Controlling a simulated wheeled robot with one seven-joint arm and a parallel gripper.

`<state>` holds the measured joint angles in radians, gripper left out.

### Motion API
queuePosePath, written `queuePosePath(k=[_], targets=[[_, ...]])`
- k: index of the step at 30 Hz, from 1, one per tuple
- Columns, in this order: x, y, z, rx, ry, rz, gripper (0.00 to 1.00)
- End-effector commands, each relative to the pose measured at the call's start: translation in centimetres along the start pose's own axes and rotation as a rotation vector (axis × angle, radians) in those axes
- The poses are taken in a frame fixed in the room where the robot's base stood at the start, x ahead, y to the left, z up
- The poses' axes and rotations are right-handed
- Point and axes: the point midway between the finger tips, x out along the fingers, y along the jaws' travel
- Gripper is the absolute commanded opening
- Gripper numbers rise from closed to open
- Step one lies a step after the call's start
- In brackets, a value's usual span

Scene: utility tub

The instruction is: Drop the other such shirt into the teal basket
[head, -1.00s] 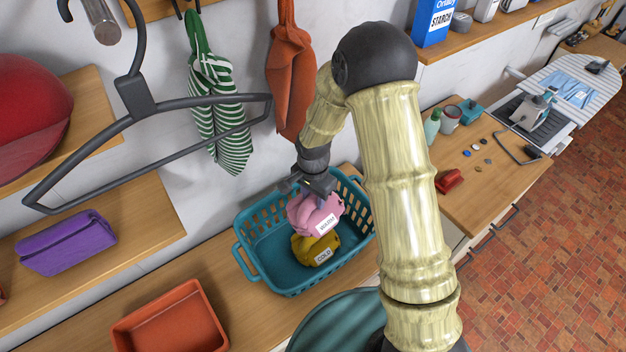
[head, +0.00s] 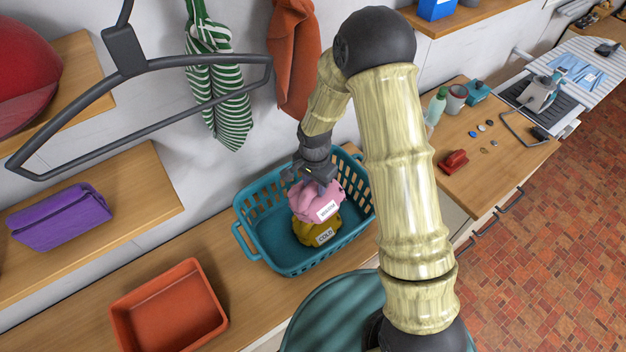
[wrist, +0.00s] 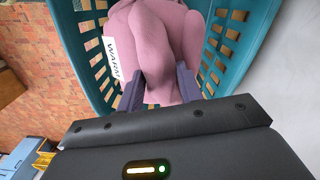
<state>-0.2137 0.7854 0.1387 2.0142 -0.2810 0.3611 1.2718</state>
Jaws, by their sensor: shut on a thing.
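The teal basket (head: 262,248) stands on the wooden counter below the hanging clothes. A pink shirt (head: 318,203) with a label reading WARM is in my gripper (head: 316,180), inside or just above the basket. A mustard-yellow shirt (head: 314,232) labelled COLD lies in the basket, under and in front of the pink one. In the wrist view the fingers of my gripper (wrist: 158,90) are closed on the pink shirt (wrist: 152,45), with the teal basket wall (wrist: 250,40) around it. I cannot tell whether the pink shirt rests on the yellow one.
An orange tray (head: 170,310) stands on the counter to the left. A purple folded item (head: 60,217) lies on a shelf. A red object (head: 453,161) lies on the right-hand counter.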

Motion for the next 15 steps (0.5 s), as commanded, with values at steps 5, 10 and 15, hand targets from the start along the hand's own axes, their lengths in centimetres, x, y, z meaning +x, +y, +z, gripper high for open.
queuePosePath(k=[5,10,15], targets=[[1.10,-0.04,-0.03,0.001,0.000,-0.001,0.00],[1.07,-0.13,0.09,-0.002,0.001,-0.002,0.00],[1.06,-0.16,0.14,-0.003,0.001,-0.002,0.48]])
